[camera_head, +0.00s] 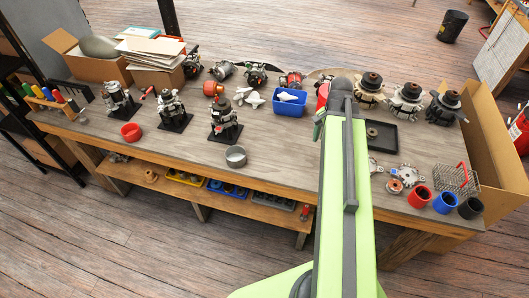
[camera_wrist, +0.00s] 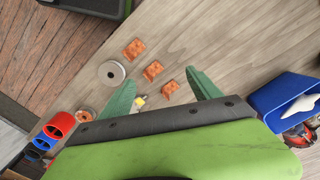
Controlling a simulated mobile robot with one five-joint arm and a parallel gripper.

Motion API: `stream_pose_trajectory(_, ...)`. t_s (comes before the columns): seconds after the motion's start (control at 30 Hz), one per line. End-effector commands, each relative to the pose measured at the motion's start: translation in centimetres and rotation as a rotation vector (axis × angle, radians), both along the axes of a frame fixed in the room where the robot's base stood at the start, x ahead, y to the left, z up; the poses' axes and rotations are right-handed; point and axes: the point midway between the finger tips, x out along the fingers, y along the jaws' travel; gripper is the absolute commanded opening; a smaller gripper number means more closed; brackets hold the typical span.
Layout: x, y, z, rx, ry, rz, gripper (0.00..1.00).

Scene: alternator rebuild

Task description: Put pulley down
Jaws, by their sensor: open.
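A grey round disc with a centre hole, which looks like the pulley (camera_wrist: 111,73), lies flat on the wooden bench in the wrist view. It is apart from my gripper (camera_wrist: 160,76), just outside the left finger. The two green fingers are spread wide with nothing held between them. Below and between them are orange slotted pieces (camera_wrist: 152,70) and a small yellow part (camera_wrist: 140,101) on the bench.
A blue bin (camera_head: 289,103) with white parts stands left of my arm. A black tray (camera_head: 385,146), red cup (camera_head: 419,196), blue cup (camera_head: 446,202) and wire basket (camera_head: 457,179) are to its right. Alternators on black stands (camera_head: 174,110) line the left. The front middle bench is mostly clear.

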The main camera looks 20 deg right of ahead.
Motion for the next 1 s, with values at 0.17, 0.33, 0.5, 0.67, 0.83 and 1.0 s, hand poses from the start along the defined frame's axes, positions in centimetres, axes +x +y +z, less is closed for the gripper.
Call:
stream_pose_trajectory(0.17,4.1,16.1,0.0,0.0,0.001,0.616,0.72)
stream_pose_trajectory(0.33,4.4,25.5,0.0,0.0,0.001,0.996,0.72)
stream_pose_trajectory(0.5,4.2,28.2,0.0,0.0,0.001,1.109,0.72)
stream_pose_trajectory(0.67,4.3,28.1,0.0,0.0,0.001,1.108,0.62)
stream_pose_trajectory(0.83,5.1,28.1,0.0,0.001,0.0,1.076,0.62)
stream_pose_trajectory(1.0,6.7,20.4,0.9,0.0,0.001,0.902,0.62)
